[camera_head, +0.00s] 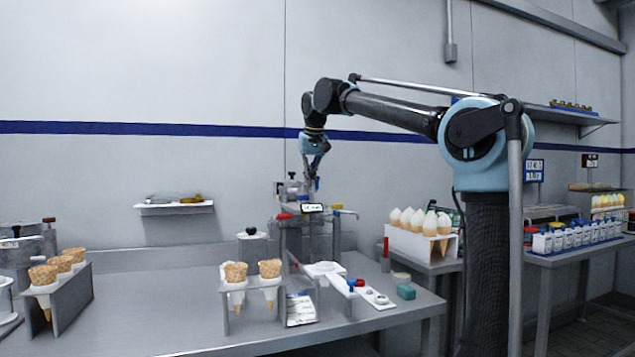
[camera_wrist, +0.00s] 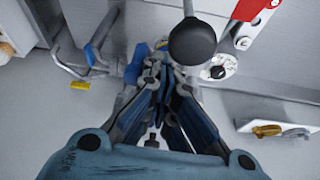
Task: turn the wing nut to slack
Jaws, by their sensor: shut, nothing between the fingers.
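My gripper (camera_head: 314,184) points down just above the top of the grey machine (camera_head: 308,238) on the steel table. In the wrist view my gripper (camera_wrist: 160,72) shows its fingers drawn together with nothing between them. I cannot single out the wing nut for certain. A blue part (camera_wrist: 135,66) lies beside the fingertips in the wrist view, partly hidden by them. A large black round knob (camera_wrist: 194,43) stands close to the fingertips. Whether the fingers touch either part cannot be told.
The machine has a red-ended handle (camera_head: 284,216) and a yellow-ended handle (camera_head: 346,212). A cone stand (camera_head: 250,290) is in front, another (camera_head: 62,292) at left. A wall shelf (camera_head: 175,208) is behind. The table's middle left is clear.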

